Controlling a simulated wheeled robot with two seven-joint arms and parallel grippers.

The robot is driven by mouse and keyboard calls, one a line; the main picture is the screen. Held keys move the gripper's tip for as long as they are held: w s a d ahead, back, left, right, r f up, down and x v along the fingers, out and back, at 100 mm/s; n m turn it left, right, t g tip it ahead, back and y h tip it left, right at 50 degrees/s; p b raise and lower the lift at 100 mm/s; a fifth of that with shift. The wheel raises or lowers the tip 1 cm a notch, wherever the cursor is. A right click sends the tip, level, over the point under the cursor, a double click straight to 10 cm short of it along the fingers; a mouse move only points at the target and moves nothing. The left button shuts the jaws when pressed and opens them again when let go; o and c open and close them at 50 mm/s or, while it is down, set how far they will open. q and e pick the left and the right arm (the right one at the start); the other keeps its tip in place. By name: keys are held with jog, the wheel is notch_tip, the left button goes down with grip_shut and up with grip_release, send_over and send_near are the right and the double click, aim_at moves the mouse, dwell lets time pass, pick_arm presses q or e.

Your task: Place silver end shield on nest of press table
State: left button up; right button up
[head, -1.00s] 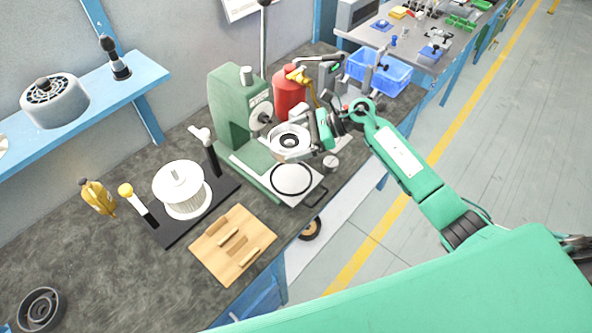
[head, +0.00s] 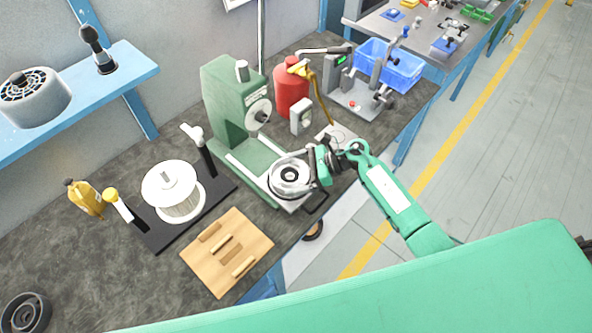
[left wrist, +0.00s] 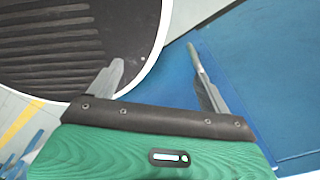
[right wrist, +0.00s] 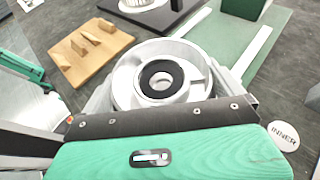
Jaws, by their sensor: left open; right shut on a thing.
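The silver end shield (head: 290,176) is a round bright ring with a dark centre bore. My right gripper (head: 318,165) is shut on its right side. In the right wrist view the shield (right wrist: 127,79) lies flat between the two fingers. It is over the pale press table (head: 296,205) in front of the green press (head: 232,112), and covers the nest. I cannot tell whether it touches the nest. My left gripper (left wrist: 157,75) is open and empty in the left wrist view, near a round dark slatted surface and a blue panel; it is outside the head view.
A wooden board (head: 226,252) with pegs and a white spool (head: 172,190) on a black base stand left of the press table. A red canister (head: 291,90), a test fixture (head: 358,95) and a blue bin (head: 390,65) are behind. An "INNER" disc (right wrist: 284,135) lies near my right gripper.

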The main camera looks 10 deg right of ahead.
jog(key=o, duration=0.8)
jog(key=shift+s+r, duration=0.15)
jog(key=shift+s, duration=0.15)
jog(key=shift+w+d, duration=0.1)
jog(key=shift+d, duration=0.15)
jog(key=b+v, duration=0.1)
jog(key=v, duration=1)
jog(key=shift+d+r, duration=0.2)
jog(key=shift+r, duration=0.05)
